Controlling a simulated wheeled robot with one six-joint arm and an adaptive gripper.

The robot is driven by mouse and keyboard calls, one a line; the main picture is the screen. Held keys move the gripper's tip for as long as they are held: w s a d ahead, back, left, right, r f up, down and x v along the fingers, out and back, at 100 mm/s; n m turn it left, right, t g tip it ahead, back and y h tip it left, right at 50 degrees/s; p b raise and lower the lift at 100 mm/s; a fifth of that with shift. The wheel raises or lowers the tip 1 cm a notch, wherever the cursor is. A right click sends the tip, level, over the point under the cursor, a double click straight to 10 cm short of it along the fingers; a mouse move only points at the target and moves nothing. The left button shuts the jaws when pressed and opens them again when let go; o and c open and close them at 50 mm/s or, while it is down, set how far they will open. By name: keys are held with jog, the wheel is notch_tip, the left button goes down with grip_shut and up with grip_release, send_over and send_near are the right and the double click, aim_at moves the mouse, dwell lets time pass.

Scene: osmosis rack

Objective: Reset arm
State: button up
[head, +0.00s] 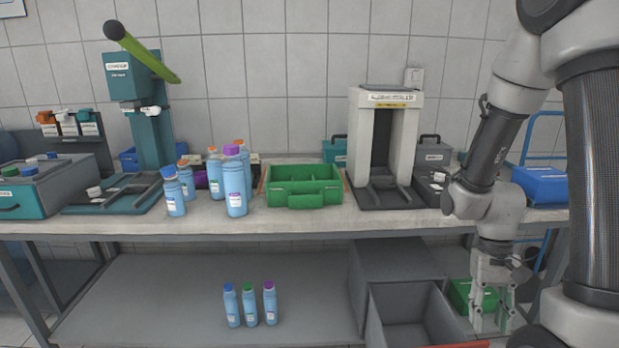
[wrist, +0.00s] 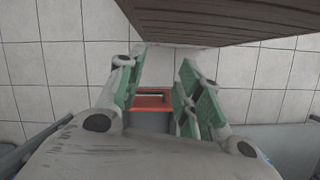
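My gripper (head: 491,302) hangs at the right of the head view, pointing down in front of the bench, below the level of the bench top. In the wrist view its green-padded fingers (wrist: 158,95) are spread apart. Nothing is held between them. Between the fingers, farther off, an orange-red object with a dark slot (wrist: 152,101) shows. My arm runs down the right side of the head view, bent at the elbow.
The bench top (head: 330,222) bears several blue bottles (head: 235,180), a green tray (head: 303,193) and a grey press-like frame (head: 354,140). Three bottles (head: 250,304) stand on the lower shelf (head: 150,290). An open grey bin (head: 410,335) is left of my gripper; a green crate (head: 460,292) is behind it.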

jog(key=s+r+n+t, duration=0.1)
jog(key=r+t, duration=0.3)
jog(key=r, duration=0.8)
jog(key=s+a+r+n+t, duration=0.1)
jog(key=s+r+t, duration=0.2)
jog(key=r, duration=0.9)
jog(key=shift+s+a+r+n+t, duration=0.15)
jog(key=shift+s+r+n+t, duration=0.2)
jog(key=shift+t, duration=0.35)
